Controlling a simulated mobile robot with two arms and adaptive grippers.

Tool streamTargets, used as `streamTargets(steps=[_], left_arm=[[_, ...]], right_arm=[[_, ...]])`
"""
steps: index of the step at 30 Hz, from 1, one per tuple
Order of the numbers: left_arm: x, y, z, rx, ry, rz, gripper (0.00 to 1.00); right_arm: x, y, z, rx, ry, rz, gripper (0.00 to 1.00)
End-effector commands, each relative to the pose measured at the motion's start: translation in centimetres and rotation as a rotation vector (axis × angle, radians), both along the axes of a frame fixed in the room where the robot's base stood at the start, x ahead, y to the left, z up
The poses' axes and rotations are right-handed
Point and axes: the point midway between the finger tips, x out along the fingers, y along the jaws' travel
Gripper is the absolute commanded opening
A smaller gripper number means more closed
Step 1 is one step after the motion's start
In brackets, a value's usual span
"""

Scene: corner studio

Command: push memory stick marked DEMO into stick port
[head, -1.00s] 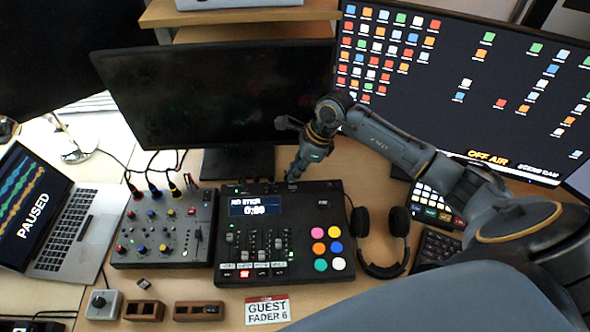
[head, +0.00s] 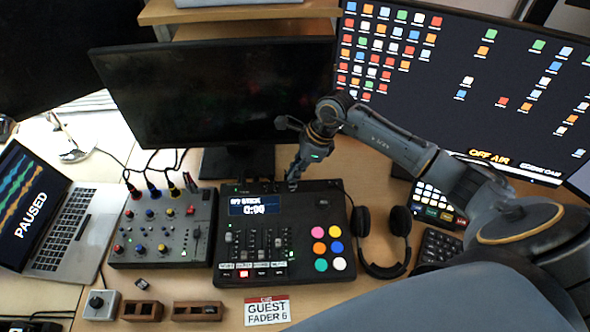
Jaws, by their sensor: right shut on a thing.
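My right gripper (head: 292,182) points down at the back edge of the black mixer deck (head: 312,270). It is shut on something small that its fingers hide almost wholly. I cannot read a DEMO mark on it. The stick port is not clearly visible; the fingertips are at the deck's rear edge, right of its display (head: 254,205). The display shows a short line that seems to end in STICK, above 0:00. I cannot tell whether the held thing is in a port. My left gripper is out of view.
A grey mixer (head: 163,250) with cables stands left of the deck. In front are two wooden blocks (head: 143,311) (head: 197,311), a small dark chip-like piece (head: 142,281) and a GUEST FADER 6 card (head: 267,310). Headphones (head: 362,240) lie right; a dark monitor (head: 215,95) stands behind.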

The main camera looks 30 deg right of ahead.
Motion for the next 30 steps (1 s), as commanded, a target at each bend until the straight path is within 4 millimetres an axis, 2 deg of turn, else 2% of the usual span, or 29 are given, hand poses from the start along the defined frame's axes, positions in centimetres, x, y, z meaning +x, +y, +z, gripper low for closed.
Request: streamTargets(steps=[10, 12, 14, 15, 25, 30], left_arm=[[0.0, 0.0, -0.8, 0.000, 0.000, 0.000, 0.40], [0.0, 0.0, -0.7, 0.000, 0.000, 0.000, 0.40], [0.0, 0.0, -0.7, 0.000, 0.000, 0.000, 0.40], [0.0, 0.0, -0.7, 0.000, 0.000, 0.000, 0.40], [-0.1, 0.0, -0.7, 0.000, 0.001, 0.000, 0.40], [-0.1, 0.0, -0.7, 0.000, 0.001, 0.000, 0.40]], right_arm=[[0.0, 0.0, -0.8, 0.000, 0.000, 0.000, 0.00], [0.0, 0.0, -0.7, 0.000, 0.000, 0.000, 0.20], [0.0, 0.0, -0.7, 0.000, 0.000, 0.000, 0.32], [0.0, 0.0, -0.7, 0.000, 0.000, 0.000, 0.34], [0.0, -0.2, -0.3, 0.000, -0.001, 0.000, 0.34], [-0.3, -1.0, 1.9, -0.002, -0.004, -0.001, 0.34]])
